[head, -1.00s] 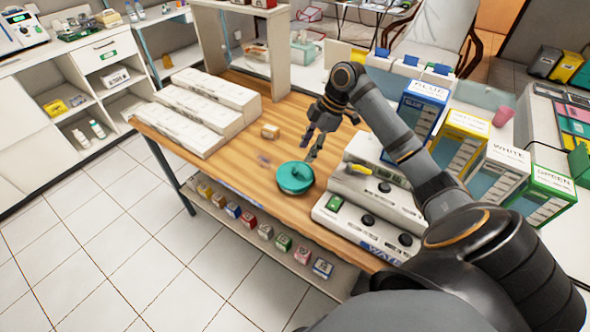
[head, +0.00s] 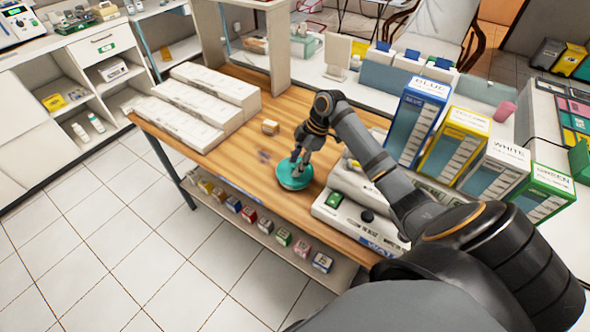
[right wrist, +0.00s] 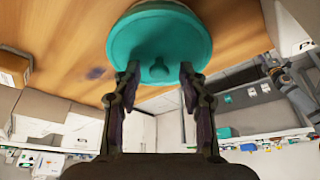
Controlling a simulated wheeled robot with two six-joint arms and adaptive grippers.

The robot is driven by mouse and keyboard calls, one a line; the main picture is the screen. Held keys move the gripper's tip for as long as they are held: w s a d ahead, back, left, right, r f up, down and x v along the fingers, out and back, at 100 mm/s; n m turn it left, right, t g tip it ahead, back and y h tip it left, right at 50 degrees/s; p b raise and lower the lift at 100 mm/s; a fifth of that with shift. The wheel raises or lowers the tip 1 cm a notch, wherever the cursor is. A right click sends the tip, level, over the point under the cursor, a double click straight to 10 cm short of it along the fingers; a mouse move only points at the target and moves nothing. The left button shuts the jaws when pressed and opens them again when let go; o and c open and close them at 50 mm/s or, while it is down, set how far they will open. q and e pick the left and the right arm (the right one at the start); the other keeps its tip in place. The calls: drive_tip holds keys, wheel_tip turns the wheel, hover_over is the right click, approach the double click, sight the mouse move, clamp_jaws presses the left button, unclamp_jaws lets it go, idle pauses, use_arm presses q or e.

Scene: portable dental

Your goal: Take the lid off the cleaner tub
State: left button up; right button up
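The cleaner tub is a low round tub with a teal lid (head: 293,177), standing on the wooden table near its front edge. The lid also fills the top middle of the right wrist view (right wrist: 160,45), with a small round knob near its lower edge. My right gripper (head: 299,158) is directly over the lid. In the right wrist view my right gripper (right wrist: 156,72) has its two fingers apart, one each side of the knob. I cannot tell whether they touch it. The lid is on the tub. My left gripper is not in view.
A white control unit (head: 350,222) stands close right of the tub. White boxes (head: 195,108) lie at the table's left. A small tan block (head: 270,127) is behind the tub. Tall labelled boxes (head: 418,120) stand at the right. Bare wood lies left of the tub.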

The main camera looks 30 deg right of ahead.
drive_tip(key=c, duration=0.6)
drive_tip(key=shift+r, duration=0.6)
drive_tip(key=w+d+r+b, duration=0.1)
drive_tip(key=w+d+r, duration=0.2)
drive_tip(key=r, duration=0.1)
drive_tip(key=w+d+r+b, duration=0.1)
drive_tip(key=w+d+r, duration=0.2)
drive_tip(key=w+r, duration=0.1)
drive_tip(key=w+d+r+b, duration=0.1)
drive_tip(key=w+d+r, duration=0.2)
drive_tip(key=shift+w+r, duration=0.4)
